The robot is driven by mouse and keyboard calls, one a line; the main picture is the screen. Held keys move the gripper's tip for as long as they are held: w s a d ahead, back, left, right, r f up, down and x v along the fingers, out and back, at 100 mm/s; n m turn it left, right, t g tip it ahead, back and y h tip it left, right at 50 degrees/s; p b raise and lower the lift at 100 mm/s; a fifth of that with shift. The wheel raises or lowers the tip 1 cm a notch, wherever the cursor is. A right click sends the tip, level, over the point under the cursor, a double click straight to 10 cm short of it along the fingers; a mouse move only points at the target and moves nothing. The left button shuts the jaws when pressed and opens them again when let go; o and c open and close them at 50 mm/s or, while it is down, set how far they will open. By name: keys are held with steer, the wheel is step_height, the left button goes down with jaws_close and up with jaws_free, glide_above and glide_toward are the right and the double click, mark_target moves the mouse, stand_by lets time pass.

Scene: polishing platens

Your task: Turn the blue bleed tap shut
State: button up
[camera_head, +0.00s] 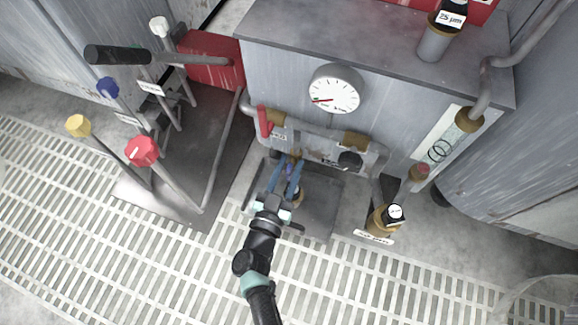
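My gripper (288,172) reaches up from the bottom of the head view to the pipework at the foot of the grey cabinet. Its two bluish fingers are apart and point at a small brassy fitting (295,156) under the horizontal pipe. A small blue-violet patch (289,169) shows between the fingertips, and it may be the blue bleed tap. The fingers hide most of it, so its handle angle is not clear. I cannot tell whether the fingers touch or grip it.
A red lever (264,121) stands left of my gripper, and a black knob (349,160) sits to its right. A round gauge (335,89) is above. Levers with red (142,151), yellow (78,125) and blue (107,88) knobs stand at left. Grated floor (180,270) lies in front.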

jaws_close()
steer(key=shift+s+d+m, duration=0.1)
steer(key=shift+d+m, duration=0.05)
steer(key=shift+m, duration=0.5)
steer(key=shift+s+d+m, duration=0.1)
steer(key=shift+d+m, duration=0.05)
steer(key=shift+m, duration=0.5)
steer(key=shift+s+d+f+m+b, duration=0.1)
steer(key=shift+d+f+m+b, duration=0.15)
steer(key=shift+m, duration=1.5)
steer(key=shift+s+d+f+m+b, duration=0.1)
steer(key=shift+f+m+b, duration=0.2)
steer(key=shift+m, duration=1.5)
steer(key=shift+d+f+m+b, duration=0.2)
steer(key=shift+m+b, duration=0.1)
steer(key=shift+m, duration=1.45)
